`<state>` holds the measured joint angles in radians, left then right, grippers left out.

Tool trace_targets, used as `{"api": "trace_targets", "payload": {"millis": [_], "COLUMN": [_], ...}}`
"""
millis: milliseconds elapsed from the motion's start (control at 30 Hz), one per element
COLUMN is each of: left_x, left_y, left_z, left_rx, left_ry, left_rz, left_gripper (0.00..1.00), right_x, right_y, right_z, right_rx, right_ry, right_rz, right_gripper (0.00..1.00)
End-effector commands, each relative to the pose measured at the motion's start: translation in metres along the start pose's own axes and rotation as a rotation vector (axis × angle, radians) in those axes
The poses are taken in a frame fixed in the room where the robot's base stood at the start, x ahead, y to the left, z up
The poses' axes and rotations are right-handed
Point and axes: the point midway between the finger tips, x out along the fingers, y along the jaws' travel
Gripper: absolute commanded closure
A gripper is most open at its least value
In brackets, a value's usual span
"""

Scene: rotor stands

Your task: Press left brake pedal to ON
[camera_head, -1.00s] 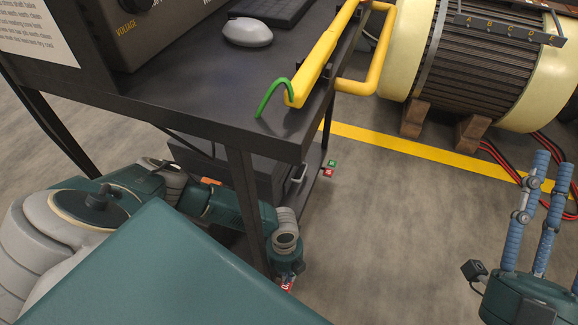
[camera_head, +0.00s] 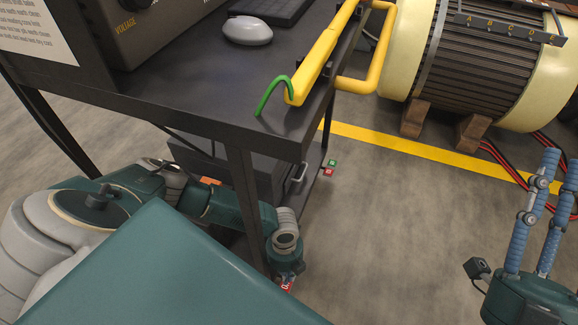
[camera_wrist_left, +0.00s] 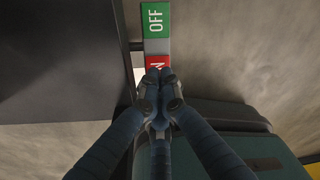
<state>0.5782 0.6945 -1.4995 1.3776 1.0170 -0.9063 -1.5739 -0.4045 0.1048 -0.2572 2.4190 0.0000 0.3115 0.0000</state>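The left brake pedal shows in the left wrist view as a plate with a green OFF half (camera_wrist_left: 155,20) and a red ON half (camera_wrist_left: 157,62). In the head view only a small red part of it (camera_head: 287,285) shows, beside the foot of the table leg. My left gripper (camera_wrist_left: 160,78) is shut, its blue fingertips together and empty. The tips cover the lower part of the ON half; I cannot tell whether they touch it. In the head view the left gripper (camera_head: 287,274) points down beside the table leg. My right gripper (camera_head: 562,160) is open and empty at the right edge.
A second green and red pedal (camera_head: 330,166) sits farther back under the dark table (camera_head: 200,115). A large motor (camera_head: 480,60) stands behind.

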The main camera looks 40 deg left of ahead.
Motion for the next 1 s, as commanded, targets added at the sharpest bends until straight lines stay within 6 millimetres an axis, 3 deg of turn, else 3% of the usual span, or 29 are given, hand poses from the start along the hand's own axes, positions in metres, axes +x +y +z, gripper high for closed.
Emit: {"api": "trace_targets", "payload": {"millis": [1000], "left_x": [0.004], "left_y": [0.0], "left_z": [0.0], "left_rx": [0.0], "left_ry": [0.0], "left_rz": [0.0], "left_gripper": [1.0], "right_x": [-0.001], "right_y": [-0.002], "right_z": [-0.015], "right_rx": [0.004], "right_ry": [0.069], "right_rz": [-0.002], "right_gripper": [0.6]}}
